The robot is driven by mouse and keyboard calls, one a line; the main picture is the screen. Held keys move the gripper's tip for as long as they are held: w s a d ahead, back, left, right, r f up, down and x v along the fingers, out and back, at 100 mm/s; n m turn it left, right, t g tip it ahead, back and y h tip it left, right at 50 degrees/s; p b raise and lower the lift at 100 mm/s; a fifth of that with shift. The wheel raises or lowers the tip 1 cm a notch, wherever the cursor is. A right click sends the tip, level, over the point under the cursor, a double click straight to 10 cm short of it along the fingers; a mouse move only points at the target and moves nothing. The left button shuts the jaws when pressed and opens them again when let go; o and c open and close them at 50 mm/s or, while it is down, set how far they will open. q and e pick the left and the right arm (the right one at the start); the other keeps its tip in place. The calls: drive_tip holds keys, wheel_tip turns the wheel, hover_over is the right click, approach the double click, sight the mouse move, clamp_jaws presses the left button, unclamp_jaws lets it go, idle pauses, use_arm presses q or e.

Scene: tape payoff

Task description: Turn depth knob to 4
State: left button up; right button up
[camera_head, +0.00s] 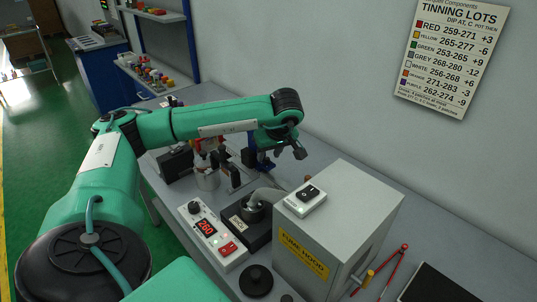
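My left arm reaches in from the left, and my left gripper (298,153) hangs over the bench behind the solder pot. It is small and partly hidden by my own arm, so its opening cannot be told. No knob with a readable depth label shows. A white control box (212,237) has a black knob (194,207), a red display reading 260 and a red switch. A round black piece (256,280) lies at the front; I cannot tell whether it is a knob or a lid. My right gripper is not in view.
A black solder pot (237,221) stands beside the control box. A grey fume hood (335,225) with a switch box (306,199) on top blocks the right. A tinning chart (452,55) hangs on the wall.

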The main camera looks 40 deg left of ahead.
use_arm(q)
drive_tip(key=shift+x, duration=0.9)
drive_tip(key=shift+c, duration=0.5)
clamp_jaws()
